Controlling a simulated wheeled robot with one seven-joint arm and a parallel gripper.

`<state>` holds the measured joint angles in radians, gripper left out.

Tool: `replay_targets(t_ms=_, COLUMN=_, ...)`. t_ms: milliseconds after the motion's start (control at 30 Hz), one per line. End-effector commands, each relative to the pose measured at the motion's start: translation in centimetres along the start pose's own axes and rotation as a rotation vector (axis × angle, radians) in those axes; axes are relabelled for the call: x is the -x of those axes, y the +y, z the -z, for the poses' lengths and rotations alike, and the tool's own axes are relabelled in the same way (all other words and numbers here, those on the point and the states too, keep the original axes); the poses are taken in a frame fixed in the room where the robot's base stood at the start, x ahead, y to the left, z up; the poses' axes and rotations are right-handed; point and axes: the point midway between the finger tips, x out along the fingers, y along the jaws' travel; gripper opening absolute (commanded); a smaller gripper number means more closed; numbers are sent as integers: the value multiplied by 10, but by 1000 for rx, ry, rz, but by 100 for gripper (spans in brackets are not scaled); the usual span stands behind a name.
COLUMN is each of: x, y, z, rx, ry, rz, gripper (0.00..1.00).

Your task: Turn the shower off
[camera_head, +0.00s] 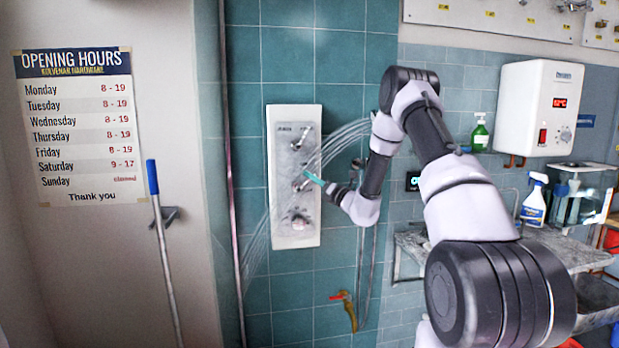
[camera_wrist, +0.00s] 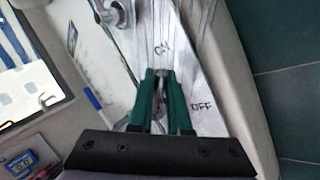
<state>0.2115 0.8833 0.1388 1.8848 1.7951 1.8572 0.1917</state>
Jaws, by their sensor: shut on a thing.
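A white shower panel (camera_head: 281,222) with several metal controls hangs on the teal tile wall. Water streams (camera_head: 338,142) spray across it from the right, so the shower is running. My gripper (camera_head: 309,177) reaches in from the right at the middle control (camera_head: 301,185). In the wrist view, the green fingers of my gripper (camera_wrist: 161,82) are closed together on a thin part, mostly hidden between them, which I take to be the control's lever. The ON mark (camera_wrist: 162,49) is just beyond the fingertips. The OFF mark (camera_wrist: 202,106) is to the right of the fingers.
A lower knob (camera_head: 298,221) sits below on the panel. A hose (camera_head: 361,250) and a red-handled tap (camera_head: 343,297) are right of it. A blue-handled pole (camera_head: 152,178) leans at the left. A shelf (camera_head: 560,246) and a white water heater (camera_head: 541,108) stand at the right.

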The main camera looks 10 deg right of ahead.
Motion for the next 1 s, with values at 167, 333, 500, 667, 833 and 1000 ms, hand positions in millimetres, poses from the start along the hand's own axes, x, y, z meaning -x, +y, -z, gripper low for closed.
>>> replay_targets(t_ms=167, x=8, y=-11, z=4, rx=-133, ry=-109, rz=-18, gripper=0)
replay_targets(t_ms=333, x=13, y=-18, z=8, rx=-254, ry=-210, rz=-39, gripper=0)
replay_targets(t_ms=500, x=18, y=-24, z=13, rx=-364, ry=-301, rz=-58, gripper=0)
replay_targets(t_ms=667, x=20, y=-28, z=17, rx=-449, ry=-371, rz=-74, gripper=0)
replay_targets(t_ms=833, x=22, y=-31, z=21, rx=-514, ry=-424, rz=-85, gripper=0)
replay_targets(t_ms=1000, x=23, y=-32, z=23, rx=-552, ry=-455, rz=-93, gripper=0)
